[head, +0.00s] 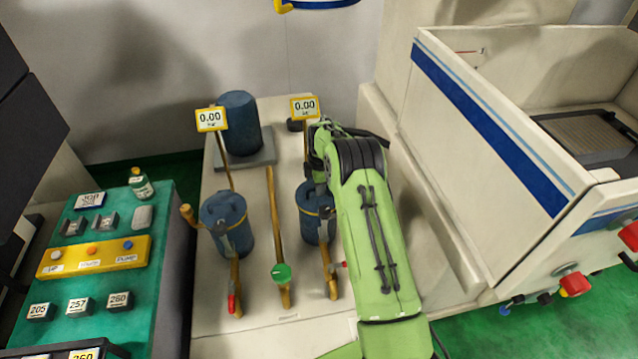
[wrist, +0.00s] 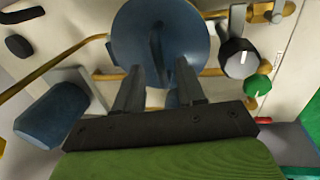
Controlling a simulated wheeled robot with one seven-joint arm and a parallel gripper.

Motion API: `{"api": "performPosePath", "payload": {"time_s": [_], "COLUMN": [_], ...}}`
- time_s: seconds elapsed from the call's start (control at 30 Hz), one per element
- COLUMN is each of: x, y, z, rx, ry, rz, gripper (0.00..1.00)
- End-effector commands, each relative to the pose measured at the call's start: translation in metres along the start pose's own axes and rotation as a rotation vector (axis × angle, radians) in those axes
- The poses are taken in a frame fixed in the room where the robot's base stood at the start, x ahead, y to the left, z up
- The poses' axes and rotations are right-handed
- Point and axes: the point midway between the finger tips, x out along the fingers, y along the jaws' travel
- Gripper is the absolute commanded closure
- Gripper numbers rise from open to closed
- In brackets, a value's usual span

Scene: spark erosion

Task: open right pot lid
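The right pot (head: 308,228) is a blue cylinder with a gold band, partly hidden behind my green arm in the head view. In the wrist view a round blue lid (wrist: 190,30) faces the camera, with a dark blue handle (wrist: 156,45) standing across its middle. My gripper (wrist: 160,66) is open, with its two dark fingers apart. The fingers overlap the lid's lower part in the picture, on either side of the handle's line. I cannot tell whether they touch it. The gripper is hidden by my arm in the head view.
A similar left pot (head: 228,222) stands beside it, with a brown pipe and green valve (head: 281,272) between. Two yellow gauges (head: 211,119) rise behind. A larger blue cylinder (head: 240,122) stands at the back. A white machine (head: 490,130) is on the right, a green-topped console (head: 95,270) on the left.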

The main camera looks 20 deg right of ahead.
Motion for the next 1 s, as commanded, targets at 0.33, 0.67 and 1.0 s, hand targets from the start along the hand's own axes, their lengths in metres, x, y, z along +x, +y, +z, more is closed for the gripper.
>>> {"api": "performPosePath", "payload": {"time_s": [0.33, 0.67, 1.0], "x": [0.0087, 0.0084, 0.0078], "y": [0.0001, 0.0001, 0.0010], "z": [0.0002, 0.0001, 0.0001], "rx": [0.001, 0.000, 0.000], "ry": [0.000, 0.000, 0.000], "rz": [0.001, 0.001, 0.001], "gripper": [0.61, 1.00, 1.00]}}
